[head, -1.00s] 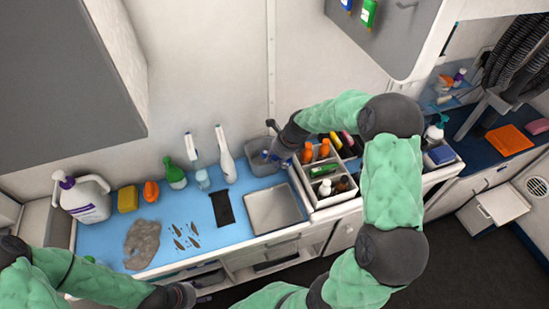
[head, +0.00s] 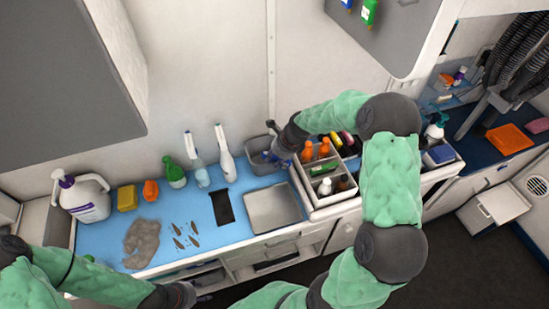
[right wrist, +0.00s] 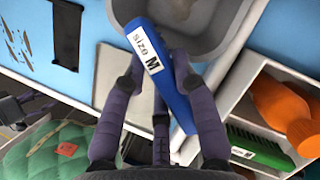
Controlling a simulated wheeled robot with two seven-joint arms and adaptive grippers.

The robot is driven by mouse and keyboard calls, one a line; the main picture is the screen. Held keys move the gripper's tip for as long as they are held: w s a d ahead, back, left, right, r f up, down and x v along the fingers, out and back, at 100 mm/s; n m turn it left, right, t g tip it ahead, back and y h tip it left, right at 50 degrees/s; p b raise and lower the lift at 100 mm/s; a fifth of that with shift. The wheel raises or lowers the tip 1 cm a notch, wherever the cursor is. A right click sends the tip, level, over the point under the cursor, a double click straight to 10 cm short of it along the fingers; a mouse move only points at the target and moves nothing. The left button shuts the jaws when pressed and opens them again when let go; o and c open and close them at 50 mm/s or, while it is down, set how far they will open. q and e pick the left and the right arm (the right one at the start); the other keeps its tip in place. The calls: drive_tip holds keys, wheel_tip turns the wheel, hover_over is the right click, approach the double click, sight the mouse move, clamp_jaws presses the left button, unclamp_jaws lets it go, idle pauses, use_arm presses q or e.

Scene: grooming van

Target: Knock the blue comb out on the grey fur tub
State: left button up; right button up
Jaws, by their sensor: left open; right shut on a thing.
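The blue comb (right wrist: 184,98), with a white "size M" label, is held between the fingers of my right gripper (right wrist: 158,68) in the right wrist view. The grey fur tub (right wrist: 232,32) is just beyond the fingers there, and the comb's far end overlaps its near rim in the picture. I cannot tell whether they touch. In the head view the tub (head: 256,142) stands against the back wall, with my right gripper (head: 276,155) at its right side. My left gripper (head: 190,295) is open and empty at the counter's front, low in the picture.
A white caddy (head: 333,205) with orange bottles and a green brush is right of the tub. A steel tray (head: 272,210) is in front. Spray bottles (head: 226,160) stand left of it. A fur clump (head: 142,243) and dark tufts lie on the blue mat (head: 105,237).

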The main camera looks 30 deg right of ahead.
drive_tip(key=shift+s+f+p, duration=0.1)
drive_tip(key=shift+p, duration=0.25)
idle(1.3)
drive_tip(key=shift+r+p, duration=1.05)
drive_tip(key=shift+p, duration=0.1)
drive_tip(key=shift+f+b, duration=0.35)
drive_tip(key=shift+f, duration=0.65)
drive_tip(key=shift+p, duration=0.35)
idle(1.3)
drive_tip(key=shift+r+p, duration=2.95)
drive_tip(key=shift+r, duration=0.1)
